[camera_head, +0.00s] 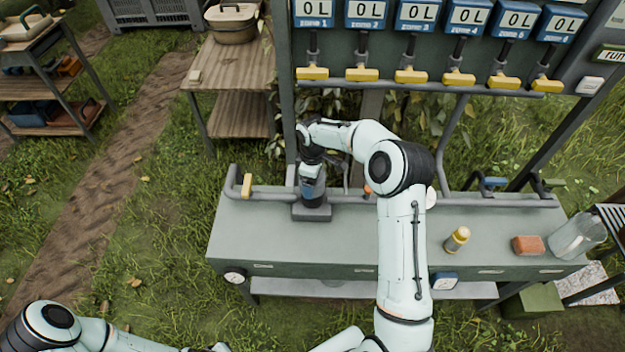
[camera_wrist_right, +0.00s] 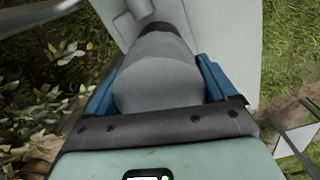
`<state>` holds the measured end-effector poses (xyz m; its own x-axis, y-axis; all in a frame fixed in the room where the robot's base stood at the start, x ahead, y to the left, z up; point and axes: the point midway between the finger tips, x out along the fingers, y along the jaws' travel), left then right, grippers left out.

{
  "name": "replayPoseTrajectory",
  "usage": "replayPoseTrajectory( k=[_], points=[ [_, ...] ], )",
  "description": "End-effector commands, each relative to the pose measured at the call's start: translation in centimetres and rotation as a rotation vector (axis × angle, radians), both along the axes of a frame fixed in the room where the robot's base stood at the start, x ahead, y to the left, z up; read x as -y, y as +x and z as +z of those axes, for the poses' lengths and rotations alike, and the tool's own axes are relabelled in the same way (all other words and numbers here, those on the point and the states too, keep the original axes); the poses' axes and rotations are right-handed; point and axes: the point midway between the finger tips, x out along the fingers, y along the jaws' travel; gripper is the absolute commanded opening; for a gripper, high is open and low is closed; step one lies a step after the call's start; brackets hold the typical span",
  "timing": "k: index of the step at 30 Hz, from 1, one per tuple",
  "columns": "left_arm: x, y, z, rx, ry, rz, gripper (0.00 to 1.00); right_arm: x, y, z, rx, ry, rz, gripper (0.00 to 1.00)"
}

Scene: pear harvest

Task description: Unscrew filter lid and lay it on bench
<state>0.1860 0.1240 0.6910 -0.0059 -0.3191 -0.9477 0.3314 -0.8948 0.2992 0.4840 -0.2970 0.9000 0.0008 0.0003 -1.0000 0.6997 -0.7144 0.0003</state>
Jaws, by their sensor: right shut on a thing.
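The filter (camera_head: 312,192) stands upright near the left end of the bench (camera_head: 262,232), on a dark square base. My right gripper (camera_head: 312,168) is over the top of the filter, pointing down. In the right wrist view its blue fingers (camera_wrist_right: 157,88) are shut on a smooth grey rounded lid (camera_wrist_right: 158,80), one on each side. A darker part shows beyond the lid, with the bench behind it. I cannot tell whether the lid is still in contact with the filter body. My left arm is at the lower left; its fingers are out of frame.
A grey pipe (camera_head: 490,201) runs along the bench's back edge. A yellow-capped bottle (camera_head: 456,240), an orange-brown block (camera_head: 527,245) and a clear jar (camera_head: 577,235) stand on the right. Yellow valve handles (camera_head: 411,76) hang above. The bench's front left is clear.

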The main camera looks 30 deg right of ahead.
Motion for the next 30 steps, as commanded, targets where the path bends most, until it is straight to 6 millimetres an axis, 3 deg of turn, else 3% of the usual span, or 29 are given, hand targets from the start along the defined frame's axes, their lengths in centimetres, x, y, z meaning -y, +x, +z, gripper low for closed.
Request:
replayPoseTrajectory(
  k=[23, 24, 25, 30],
  points=[
    [0.0, 0.1, 0.1, 0.001, 0.0, 0.0, 0.0, -0.1, 0.3, 1.7, 0.011, 0.001, -0.001, 0.55],
    [0.0, 0.1, 0.1, 0.001, 0.0, 0.0, 0.0, -0.1, 0.3, 1.7, 0.011, 0.001, -0.001, 0.92],
    [0.0, 0.1, 0.1, 0.001, 0.0, 0.0, 0.0, -0.1, 0.3, 1.7, 0.011, 0.001, -0.001, 1.0],
    [0.0, 0.1, 0.1, 0.001, 0.0, 0.0, 0.0, -0.1, 0.2, 1.5, 0.005, 0.001, -0.001, 1.0]
  ],
)
